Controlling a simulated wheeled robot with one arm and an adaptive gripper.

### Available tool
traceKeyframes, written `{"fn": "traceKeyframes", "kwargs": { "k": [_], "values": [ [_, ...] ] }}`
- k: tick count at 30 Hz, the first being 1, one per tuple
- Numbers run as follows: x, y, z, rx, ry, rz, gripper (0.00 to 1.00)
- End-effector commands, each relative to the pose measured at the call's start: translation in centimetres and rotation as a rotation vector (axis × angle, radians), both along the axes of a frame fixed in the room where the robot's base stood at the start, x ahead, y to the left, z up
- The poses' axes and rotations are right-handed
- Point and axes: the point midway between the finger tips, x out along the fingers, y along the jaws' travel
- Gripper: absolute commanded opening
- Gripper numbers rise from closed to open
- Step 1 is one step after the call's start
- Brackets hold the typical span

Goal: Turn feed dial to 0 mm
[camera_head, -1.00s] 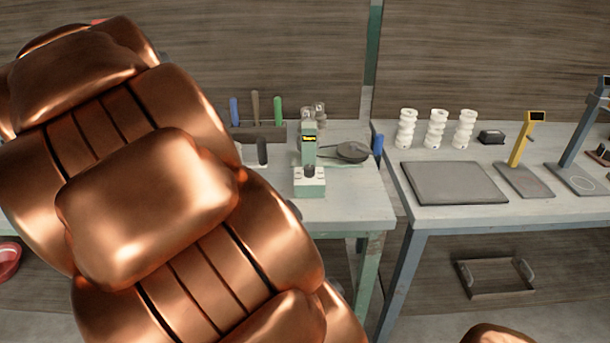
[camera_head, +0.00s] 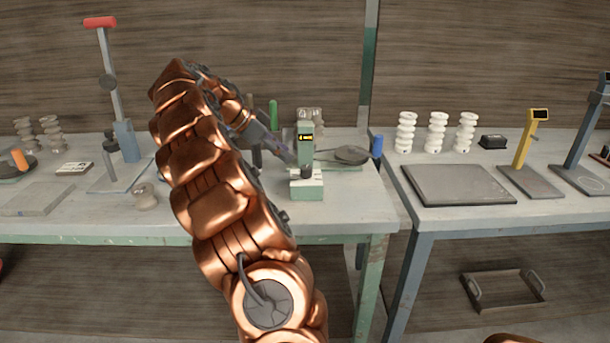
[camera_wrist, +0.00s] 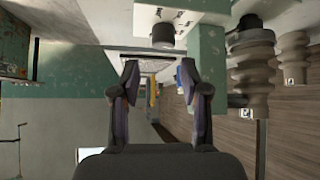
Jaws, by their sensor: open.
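The feed dial (camera_head: 306,173) is a small dark knob on the white top of a green block (camera_head: 308,191), at the front of a green machine (camera_head: 306,155) with a yellow-marked display. In the wrist view the dial (camera_wrist: 163,36) shows above the gap between my fingertips, against a pale plate. My gripper (camera_wrist: 159,72) is open, with nothing between its fingers. In the head view my gripper (camera_head: 290,157) is just left of the dial and the machine's column, partly blurred against them. The dial's scale or pointer is too small to read.
White ribbed pieces (camera_head: 437,132) stand on the right bench by a grey slab (camera_head: 457,184). A grey round disc (camera_head: 352,154) lies right of the machine, near a blue handle (camera_head: 377,146). A red-topped lever stand (camera_head: 110,85) is at left.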

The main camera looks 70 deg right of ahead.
Motion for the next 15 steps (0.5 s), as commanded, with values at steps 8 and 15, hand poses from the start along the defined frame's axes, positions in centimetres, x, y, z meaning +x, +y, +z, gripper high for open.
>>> {"fn": "traceKeyframes", "kwargs": {
  "k": [8,15],
  "values": [
    [-0.7,-1.2,-0.9,-0.027,-0.011,-0.04,0.45],
    [-1.8,-2.0,-2.2,-0.027,-0.01,-0.04,0.45]
  ]
}}
